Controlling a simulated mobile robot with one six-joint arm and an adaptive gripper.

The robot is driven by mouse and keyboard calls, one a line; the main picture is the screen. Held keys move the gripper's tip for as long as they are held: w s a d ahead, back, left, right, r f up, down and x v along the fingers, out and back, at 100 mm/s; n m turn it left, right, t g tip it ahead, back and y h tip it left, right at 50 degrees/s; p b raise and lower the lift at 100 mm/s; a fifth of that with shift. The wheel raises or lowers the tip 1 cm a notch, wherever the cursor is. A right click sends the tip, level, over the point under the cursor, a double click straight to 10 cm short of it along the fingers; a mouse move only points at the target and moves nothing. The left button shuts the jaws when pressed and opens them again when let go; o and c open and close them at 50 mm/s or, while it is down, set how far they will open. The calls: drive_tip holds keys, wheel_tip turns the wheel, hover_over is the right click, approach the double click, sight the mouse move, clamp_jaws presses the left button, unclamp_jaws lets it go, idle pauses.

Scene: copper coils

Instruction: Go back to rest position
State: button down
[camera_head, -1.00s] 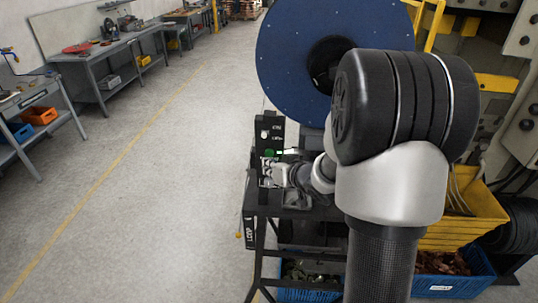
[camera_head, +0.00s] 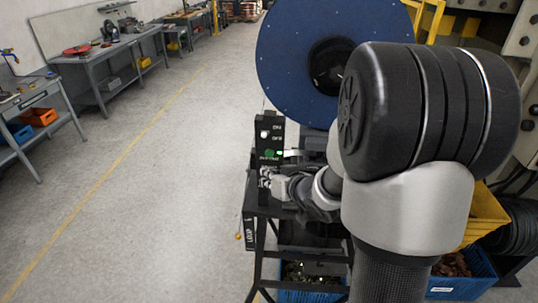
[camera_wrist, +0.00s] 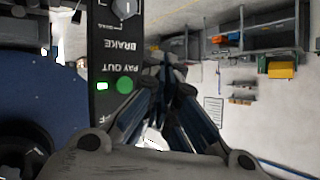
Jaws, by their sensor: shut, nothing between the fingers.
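My gripper (camera_wrist: 167,75) shows in the wrist view with its fingers together and nothing between them. It is beside a black control panel (camera_wrist: 104,65) marked "BRAKE" and "PAY OUT", with a knob (camera_wrist: 124,8), a round green button (camera_wrist: 124,84) and a small lit green lamp (camera_wrist: 102,86). The wrist view is upside down. In the head view, the panel (camera_head: 268,133) stands upright on a dark frame, and my wrist is just in front of its lower part. The fingertips are hard to make out there. My arm fills the right middle of the view.
A large blue reel (camera_head: 290,60) stands behind the panel, partly hidden by my arm. Blue crates (camera_head: 300,295) and a yellow bin (camera_head: 482,215) are low at the right. Workbenches (camera_head: 108,60) line the far left. The floor between is clear.

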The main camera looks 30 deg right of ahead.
idle(0.3)
drive_tip(key=s+a+n+g+b, duration=0.1)
drive_tip(key=s+a+g+b, duration=0.3)
drive_tip(key=s, duration=1)
drive_tip(key=s+a+n+g+b, duration=0.1)
drive_tip(key=s+a+g+b, duration=0.2)
drive_tip(key=s+a, duration=0.7)
drive_tip(key=s+b, duration=0.2)
drive_tip(key=s, duration=0.1)
drive_tip(key=shift+s+a+f+g+h, duration=0.3)
drive_tip(key=shift+s+a+f+g, duration=0.05)
drive_tip(key=shift+g, duration=0.05)
